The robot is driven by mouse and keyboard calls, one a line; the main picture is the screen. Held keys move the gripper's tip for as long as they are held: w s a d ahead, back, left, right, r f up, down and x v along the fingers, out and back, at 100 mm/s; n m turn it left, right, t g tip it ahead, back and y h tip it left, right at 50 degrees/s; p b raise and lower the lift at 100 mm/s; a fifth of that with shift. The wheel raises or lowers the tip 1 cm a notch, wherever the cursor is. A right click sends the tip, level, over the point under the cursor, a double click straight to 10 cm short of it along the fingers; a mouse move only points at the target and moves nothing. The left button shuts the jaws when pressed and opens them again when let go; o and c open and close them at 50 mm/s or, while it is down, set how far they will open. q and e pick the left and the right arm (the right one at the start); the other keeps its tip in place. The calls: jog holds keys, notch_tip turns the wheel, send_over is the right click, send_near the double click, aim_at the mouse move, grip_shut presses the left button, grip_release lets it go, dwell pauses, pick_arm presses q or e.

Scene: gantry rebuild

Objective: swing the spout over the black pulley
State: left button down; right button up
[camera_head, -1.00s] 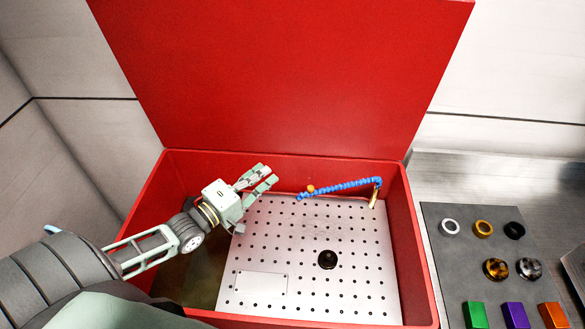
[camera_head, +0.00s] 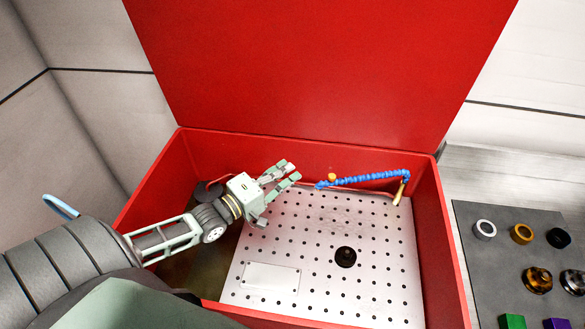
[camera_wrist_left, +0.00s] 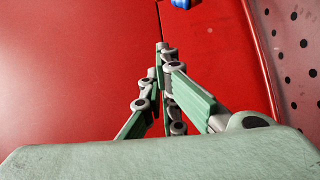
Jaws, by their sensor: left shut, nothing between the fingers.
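The black pulley (camera_head: 345,257) appears to be the dark round part standing on the plate, forward of the spout.
The red box (camera_head: 455,255) has walls around the plate (camera_head: 310,285) and a raised red lid (camera_head: 320,70) behind. A dark round part with a red lead (camera_head: 207,190) sits beside my wrist. Right of the box, a grey mat (camera_head: 490,275) holds rings, knobs and coloured blocks.

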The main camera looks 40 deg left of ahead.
pick_arm(q)
jog(key=p+x, duration=0.1)
jog(key=x, duration=0.8)
jog(key=s+d+p, duration=0.2)
jog(key=d, duration=0.1)
jog(key=shift+s+d+f, duration=0.1)
jog(key=shift+s+f, duration=0.05)
jog(key=shift+s, duration=0.2)
jog(key=shift+f, duration=0.1)
